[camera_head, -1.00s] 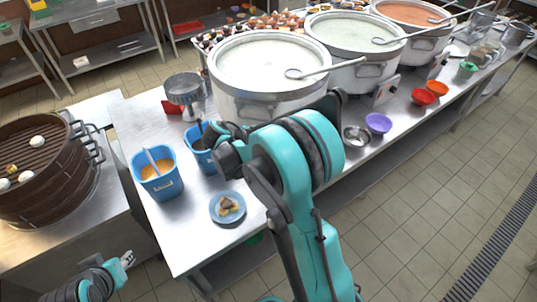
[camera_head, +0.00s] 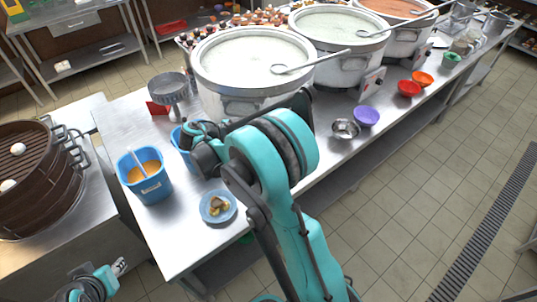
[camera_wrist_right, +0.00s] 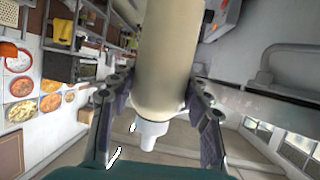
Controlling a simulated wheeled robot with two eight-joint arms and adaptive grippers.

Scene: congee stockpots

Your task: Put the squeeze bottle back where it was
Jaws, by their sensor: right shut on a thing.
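The squeeze bottle (camera_wrist_right: 167,65) fills the middle of the right wrist view, with a cream body and a white cap and nozzle pointing down in that picture. My right gripper (camera_wrist_right: 160,92) is shut on it, one finger on each side. In the head view my turquoise right arm hides the bottle and most of that gripper, over the counter in front of the nearest pot. My left gripper (camera_head: 119,267) is low at the left, away from the counter's things and too small to judge its opening.
The steel counter (camera_head: 182,240) carries a blue tub (camera_head: 150,188), another blue tub partly hidden by my arm, a blue plate (camera_head: 218,207) with food, a steel bowl (camera_head: 345,129) and large stockpots (camera_head: 240,103). A dark steamer (camera_head: 40,200) stands left. Bare counter lies around the plate.

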